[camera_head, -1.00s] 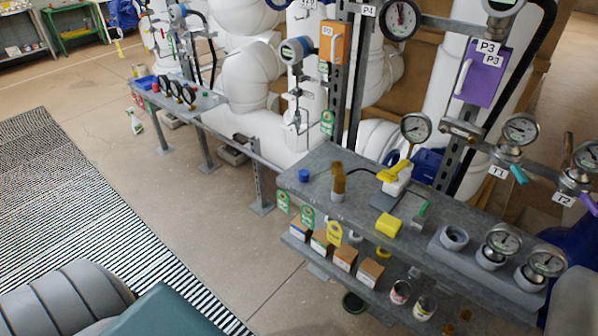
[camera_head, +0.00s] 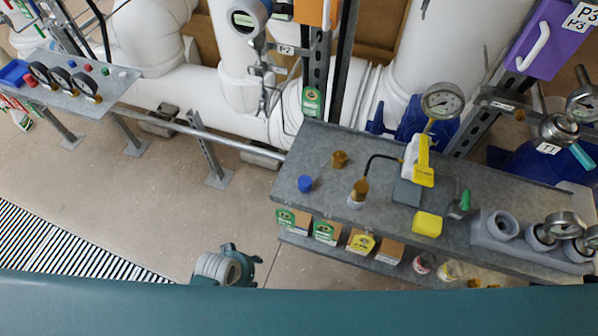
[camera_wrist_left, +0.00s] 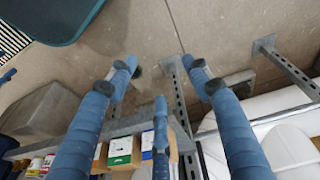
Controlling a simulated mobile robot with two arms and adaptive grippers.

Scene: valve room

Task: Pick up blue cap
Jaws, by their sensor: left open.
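The blue cap (camera_head: 305,184) stands on the grey metal shelf top (camera_head: 325,150), near its left end, in the head view. A brass-coloured cap (camera_head: 339,159) stands behind it to the right. My left gripper (camera_head: 228,266) is low and to the left of the shelf, apart from the cap. In the left wrist view its blue fingers (camera_wrist_left: 160,78) are spread and empty, with floor and shelf structure beyond them. I cannot make out the blue cap in the wrist view. My right gripper is not in view.
Several boxes (camera_head: 327,232) stand on the lower shelf. A rail (camera_head: 215,132) joins the left bench (camera_head: 100,102).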

